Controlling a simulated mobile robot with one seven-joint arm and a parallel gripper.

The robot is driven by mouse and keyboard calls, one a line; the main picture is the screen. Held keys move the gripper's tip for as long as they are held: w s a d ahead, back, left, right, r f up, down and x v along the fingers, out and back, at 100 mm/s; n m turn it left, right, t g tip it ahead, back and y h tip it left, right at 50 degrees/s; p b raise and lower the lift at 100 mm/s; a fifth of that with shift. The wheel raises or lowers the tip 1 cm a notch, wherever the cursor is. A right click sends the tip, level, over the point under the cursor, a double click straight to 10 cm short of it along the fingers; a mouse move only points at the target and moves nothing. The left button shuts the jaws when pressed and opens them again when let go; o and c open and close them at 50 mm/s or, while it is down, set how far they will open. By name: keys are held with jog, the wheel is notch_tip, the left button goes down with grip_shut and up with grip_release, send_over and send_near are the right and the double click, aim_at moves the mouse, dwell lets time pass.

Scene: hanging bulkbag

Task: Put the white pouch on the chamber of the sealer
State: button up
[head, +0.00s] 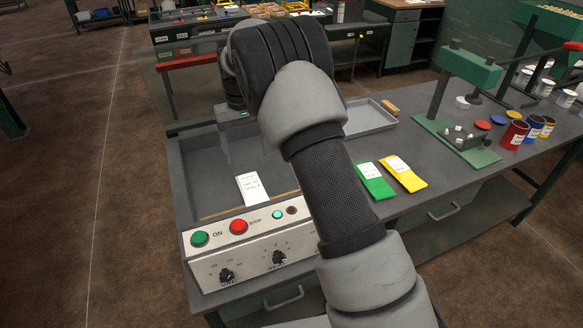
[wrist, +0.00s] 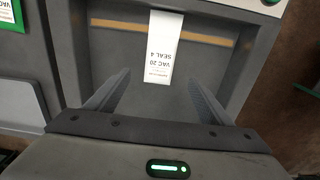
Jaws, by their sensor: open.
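The white pouch (head: 251,188) lies flat on the grey chamber of the sealer (head: 205,165), near its control panel. Printed text, "VAC 20 SEAL 4", shows on the pouch in the wrist view (wrist: 160,48), where it lies across the brown seal strip (wrist: 205,37). My gripper (wrist: 160,82) is open and empty. It is above the chamber, and the pouch's near end shows between its fingertips. In the head view my gripper (head: 246,150) is behind the pouch, partly hidden by my arm. The gap between fingers and pouch is hard to judge.
A green pouch (head: 375,186) and a yellow pouch (head: 408,178) lie on the table right of the sealer. A grey tray (head: 370,118), a green press (head: 465,68) and several cans stand farther back. The control panel (head: 250,248) edges the chamber's front.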

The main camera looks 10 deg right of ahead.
jog(key=s+d+r+t, duration=0.1)
jog(key=s+d+r, duration=0.2)
jog(key=s+r, duration=0.3)
jog(key=s+d+r+m+t, duration=0.1)
jog(key=s+d+r, duration=0.25)
jog(key=r, duration=0.35)
jog(key=s+d+r+t, duration=0.1)
jog(key=s+d+r, duration=0.1)
jog(key=s+r, duration=0.45)
jog(key=s+d+m+t, duration=0.1)
jog(key=s+d, duration=0.3)
jog(key=s, duration=1.5)
jog(key=shift+s+t, duration=0.3)
jog(key=shift+t, duration=0.5)
